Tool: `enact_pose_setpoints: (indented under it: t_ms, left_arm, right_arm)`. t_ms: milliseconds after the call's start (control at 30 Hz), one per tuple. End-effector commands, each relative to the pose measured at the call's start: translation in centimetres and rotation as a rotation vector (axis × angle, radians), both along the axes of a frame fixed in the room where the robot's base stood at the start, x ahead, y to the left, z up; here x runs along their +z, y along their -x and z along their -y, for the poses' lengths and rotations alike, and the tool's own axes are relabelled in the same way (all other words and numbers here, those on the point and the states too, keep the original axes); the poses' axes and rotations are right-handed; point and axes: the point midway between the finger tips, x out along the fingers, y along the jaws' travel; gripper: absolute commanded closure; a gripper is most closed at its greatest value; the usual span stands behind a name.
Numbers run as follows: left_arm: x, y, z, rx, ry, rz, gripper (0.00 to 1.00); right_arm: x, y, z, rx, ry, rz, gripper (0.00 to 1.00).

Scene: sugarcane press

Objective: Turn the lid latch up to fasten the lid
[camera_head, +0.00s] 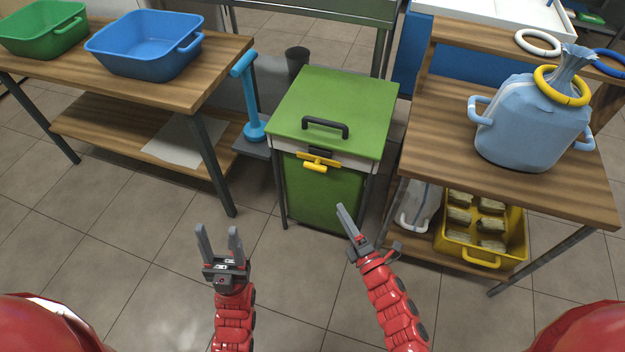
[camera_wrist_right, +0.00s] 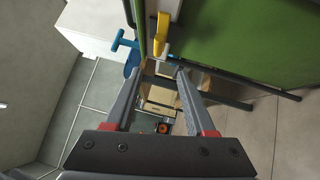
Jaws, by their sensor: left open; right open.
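The green bin has a flat green lid (camera_head: 335,108) with a black handle (camera_head: 325,127). The lid lies closed on the bin body. A yellow latch (camera_head: 316,165) sits at the front just under the lid's edge, its bar lying roughly level. It also shows in the right wrist view (camera_wrist_right: 161,36), beyond my fingertips and beside the green panel. My left gripper (camera_head: 220,232) is open and empty over the floor, in front and left of the bin. My right gripper (camera_head: 345,222) is open and empty in front of the bin, below the latch and not touching it.
A left table (camera_head: 215,78) holds a green tub (camera_head: 45,28) and a blue tub (camera_head: 145,45). A light blue stand (camera_head: 250,100) is left of the bin. The right table (camera_head: 440,130) holds a blue tied sack (camera_head: 530,120), with a yellow crate (camera_head: 448,250) below. Floor in front is clear.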

Motion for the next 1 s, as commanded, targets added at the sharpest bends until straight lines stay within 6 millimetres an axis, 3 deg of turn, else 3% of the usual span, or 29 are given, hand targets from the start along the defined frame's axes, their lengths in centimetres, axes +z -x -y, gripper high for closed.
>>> enact_pose_setpoints:
  t_ms: [600,800,1000]
  left_arm:
    - [-0.3,0.0,0.0,0.000,0.000,0.000,0.48]
    - [-0.5,0.0,0.0,0.000,0.000,0.000,0.48]
    - [-0.6,0.0,0.0,0.000,0.000,0.000,0.48]
  right_arm:
    - [2.3,-11.6,-6.2,0.004,-0.011,0.005,0.45]
    - [2.6,-13.8,-7.3,0.003,-0.010,0.005,0.45]
    - [2.6,-14.4,-7.7,0.004,-0.009,0.002,0.45]
